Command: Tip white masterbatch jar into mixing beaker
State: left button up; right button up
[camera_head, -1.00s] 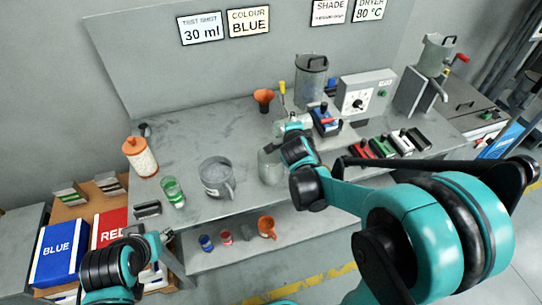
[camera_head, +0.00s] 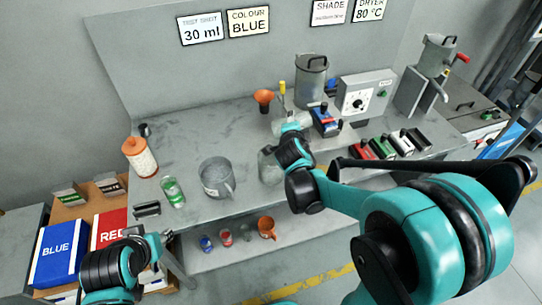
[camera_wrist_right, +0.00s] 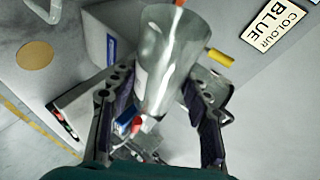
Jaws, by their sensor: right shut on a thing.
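My right gripper (camera_wrist_right: 158,112) is shut on a clear, see-through vessel (camera_wrist_right: 172,50), which stands tilted between the fingers in the right wrist view. In the head view this vessel (camera_head: 279,125) shows pale beside the right gripper (camera_head: 288,127), above the rear of the bench. I cannot make out its contents. A grey see-through jug with a handle (camera_head: 217,178), which looks like the mixing beaker, stands upright on the bench to the left. A clear jar (camera_head: 268,168) stands partly hidden behind my right arm. My left gripper (camera_head: 167,237) is low at the bench's front left; its opening is unclear.
Small cups (camera_head: 225,238) stand on the lower shelf.

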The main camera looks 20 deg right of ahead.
jog(key=shift+a+r, duration=0.1)
jog(key=shift+r, duration=0.1)
dwell(0.5)
jog(key=shift+f+h+b, duration=0.3)
jog(key=shift+f+b, duration=0.05)
jog(key=shift+b, duration=0.15)
jog(key=shift+a+f+n+b, duration=0.15)
jog(key=shift+f+n+b, duration=0.15)
jog(key=shift+b, duration=0.15)
dwell(0.4)
